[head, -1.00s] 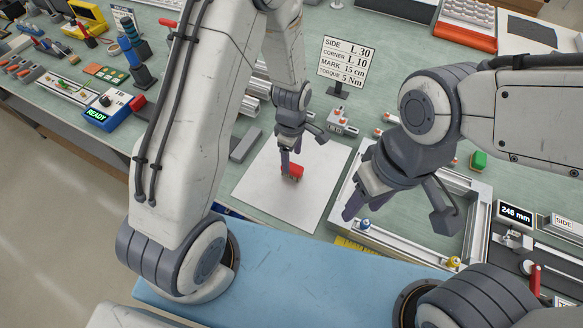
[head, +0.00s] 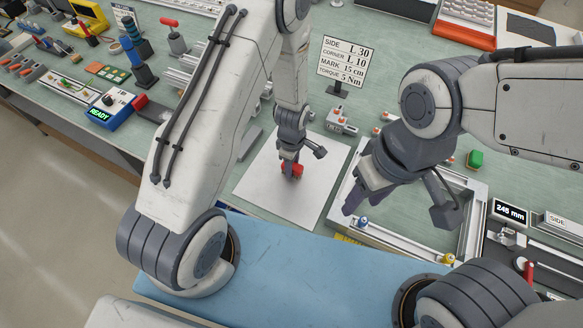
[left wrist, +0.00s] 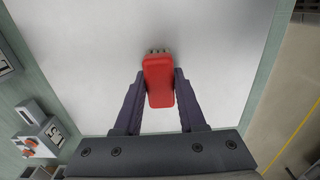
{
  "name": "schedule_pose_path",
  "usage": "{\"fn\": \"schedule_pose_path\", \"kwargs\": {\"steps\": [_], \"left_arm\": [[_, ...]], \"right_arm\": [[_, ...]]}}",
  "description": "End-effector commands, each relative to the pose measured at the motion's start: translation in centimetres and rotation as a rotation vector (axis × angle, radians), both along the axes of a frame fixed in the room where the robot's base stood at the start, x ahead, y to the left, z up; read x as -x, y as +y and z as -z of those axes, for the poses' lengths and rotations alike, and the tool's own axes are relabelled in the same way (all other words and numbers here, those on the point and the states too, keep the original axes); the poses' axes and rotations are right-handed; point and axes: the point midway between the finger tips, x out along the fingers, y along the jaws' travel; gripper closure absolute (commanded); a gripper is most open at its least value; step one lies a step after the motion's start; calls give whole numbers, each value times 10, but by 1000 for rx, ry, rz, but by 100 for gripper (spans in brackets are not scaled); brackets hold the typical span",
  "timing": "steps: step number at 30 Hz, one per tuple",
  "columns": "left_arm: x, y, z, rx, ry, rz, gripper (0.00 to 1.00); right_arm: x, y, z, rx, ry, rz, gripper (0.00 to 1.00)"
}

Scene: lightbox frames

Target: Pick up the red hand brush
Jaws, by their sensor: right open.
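The red hand brush (head: 297,170) lies on the white sheet (head: 270,198) on the bench. In the left wrist view the brush (left wrist: 158,82) shows its red back, with a few pale bristles at its far end. My left gripper (head: 289,168) is down at the brush and partly hides it in the head view. In the left wrist view its dark fingers (left wrist: 160,84) are against both long sides of the brush. My right gripper (head: 362,202) is open and empty, above the left side of the aluminium frame.
The aluminium frame (head: 473,225) lies right of the sheet. A sign with figures (head: 345,63) stands behind it. A green block (head: 475,158) is at the right. A box reading READY (head: 108,108) is at the left. The sheet's front part is clear.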

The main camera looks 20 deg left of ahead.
Motion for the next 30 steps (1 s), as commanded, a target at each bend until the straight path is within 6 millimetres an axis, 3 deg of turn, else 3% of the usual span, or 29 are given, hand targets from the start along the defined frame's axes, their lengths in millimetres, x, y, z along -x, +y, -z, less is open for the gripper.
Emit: {"fn": "schedule_pose_path", "kwargs": {"steps": [13,21,30], "left_arm": [[-1,0,-7,1,-3,0,100],[-2,-1,-42,1,-7,0,100],[-23,-68,-80,2,-7,5,100]], "right_arm": [[0,0,4,0,0,0,50],[0,0,18,0,0,1,50],[0,0,38,0,0,0,50]]}}
